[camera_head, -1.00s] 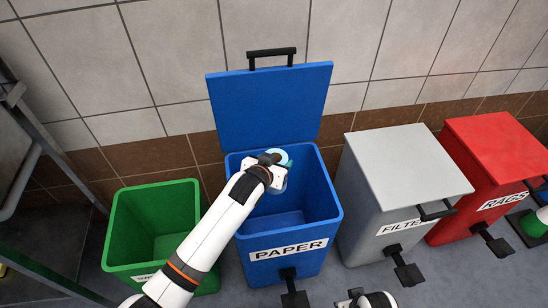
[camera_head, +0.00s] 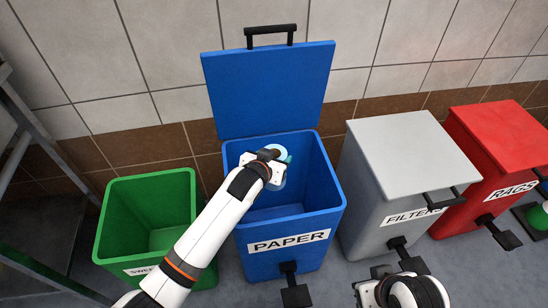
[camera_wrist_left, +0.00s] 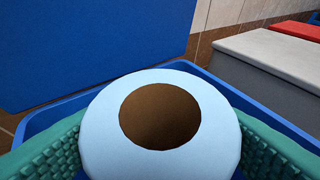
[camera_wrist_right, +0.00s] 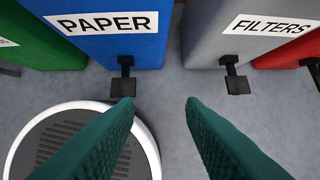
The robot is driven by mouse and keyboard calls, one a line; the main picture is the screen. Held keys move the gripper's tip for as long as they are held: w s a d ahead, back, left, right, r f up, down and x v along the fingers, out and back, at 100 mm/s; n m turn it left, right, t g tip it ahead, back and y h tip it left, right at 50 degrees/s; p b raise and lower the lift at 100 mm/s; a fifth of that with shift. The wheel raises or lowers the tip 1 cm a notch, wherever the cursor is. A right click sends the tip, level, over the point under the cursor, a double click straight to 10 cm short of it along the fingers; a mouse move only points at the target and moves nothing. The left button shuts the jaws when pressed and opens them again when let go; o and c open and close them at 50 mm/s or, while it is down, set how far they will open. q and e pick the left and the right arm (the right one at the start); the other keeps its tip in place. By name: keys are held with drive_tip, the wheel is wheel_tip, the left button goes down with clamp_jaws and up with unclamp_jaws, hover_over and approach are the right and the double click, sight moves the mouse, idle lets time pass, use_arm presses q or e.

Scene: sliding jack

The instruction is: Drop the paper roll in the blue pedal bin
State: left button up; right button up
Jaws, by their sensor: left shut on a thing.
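The blue pedal bin (camera_head: 290,268) is labelled PAPER and stands with its lid (camera_head: 268,92) raised against the wall. My left gripper (camera_head: 280,156) is over the bin's opening, shut on the paper roll (camera_head: 283,175), a pale blue cylinder partly hidden by the gripper. In the left wrist view the paper roll (camera_wrist_left: 100,125) sits between the green finger pads, its brown round end facing the camera, with the bin's rim around it. My right gripper (camera_wrist_right: 160,105) is open and empty, low in front of the bins; the blue bin's pedal (camera_wrist_right: 123,87) shows beyond its fingers.
An open green bin (camera_head: 115,215) stands left of the blue one. A closed grey FILTERS bin (camera_head: 405,150) and a closed red RAGS bin (camera_head: 500,135) stand to the right. A metal frame (camera_head: 35,130) is at the far left. Grey floor lies in front.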

use_arm(q)
drive_tip(key=shift+f+b, duration=0.65)
drive_tip(key=shift+f, duration=0.1)
use_arm(e)
drive_tip(key=shift+w+a+t+y, duration=0.1)
drive_tip(key=shift+w+a+t, duration=0.1)
drive_tip(key=shift+w+t, duration=0.35)
drive_tip(key=shift+w+a+t+y, duration=0.1)
drive_tip(key=shift+w+a+t, duration=0.15)
drive_tip(key=shift+w, duration=0.55)
drive_tip(key=shift+w+a+t+y, duration=0.15)
drive_tip(key=shift+w+t, duration=0.25)
drive_tip(key=shift+w, duration=0.25)
use_arm(q)
drive_tip(key=o, duration=1.2)
drive_tip(key=shift+c, duration=0.2)
drive_tip(key=shift+f, duration=0.1)
drive_tip(key=p+v, duration=0.3)
drive_tip(key=v, duration=0.9)
drive_tip(key=shift+p, duration=0.4)
use_arm(e)
drive_tip(key=s+g, duration=0.1)
drive_tip(key=s+d+f+g, duration=0.1)
drive_tip(key=s, duration=0.1)
drive_tip(key=s+g+h, duration=0.1)
drive_tip(key=shift+s+d+f, duration=0.15)
drive_tip(key=shift+d+f, duration=0.05)
drive_tip(key=shift+f, duration=0.1)
